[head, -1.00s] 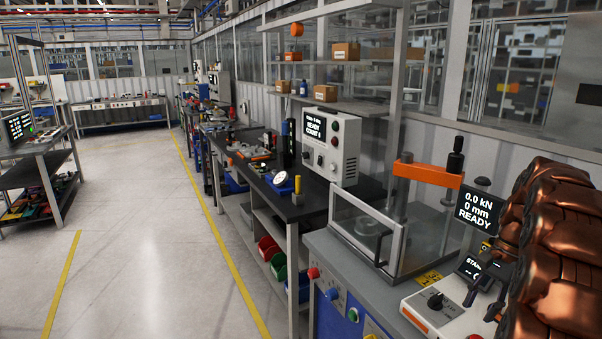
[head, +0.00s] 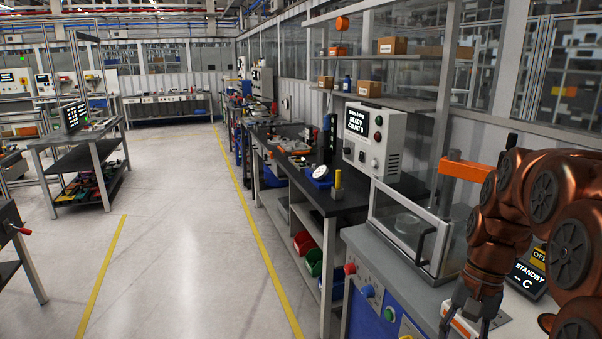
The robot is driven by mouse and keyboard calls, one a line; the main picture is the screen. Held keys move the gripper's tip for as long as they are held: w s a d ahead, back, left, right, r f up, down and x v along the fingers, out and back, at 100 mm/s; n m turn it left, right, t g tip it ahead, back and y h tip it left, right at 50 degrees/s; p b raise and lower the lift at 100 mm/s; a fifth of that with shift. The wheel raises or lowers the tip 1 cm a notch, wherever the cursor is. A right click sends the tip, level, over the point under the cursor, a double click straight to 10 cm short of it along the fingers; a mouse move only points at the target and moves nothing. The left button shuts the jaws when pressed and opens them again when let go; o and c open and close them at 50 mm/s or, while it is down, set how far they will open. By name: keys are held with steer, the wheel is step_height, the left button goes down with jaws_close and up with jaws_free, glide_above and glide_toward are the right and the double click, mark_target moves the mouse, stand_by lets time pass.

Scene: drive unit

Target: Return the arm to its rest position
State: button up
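My copper-coloured arm (head: 545,190) is folded at the right edge of the head view, with its round dark joint caps showing. My gripper (head: 466,325) hangs from it at the lower right, pointing down.
A clear-walled press guard (head: 405,225) with an orange crossbar (head: 465,172) stands beside my arm. A "STANDBY" display (head: 527,278) is partly hidden behind it. A black workbench (head: 335,198) runs along the right. The floor aisle (head: 180,230) is clear.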

steer(key=s+a+f+n+b, duration=0.1)
steer(key=s+a+f+n, duration=0.1)
steer(key=s, duration=0.4)
steer(key=s+a+f+n+h+b, duration=0.1)
steer(key=s+a+f+n, duration=0.2)
steer(key=s+a, duration=0.3)
steer(key=s+a+f+n+h+b, duration=0.1)
steer(key=s+a+f+n, duration=0.1)
steer(key=s, duration=0.4)
step_height(320, 180, down, 2)
steer(key=shift+s+a+n+b, duration=0.25)
steer(key=shift+a+n+b, duration=0.15)
steer(key=shift+a, duration=0.5)
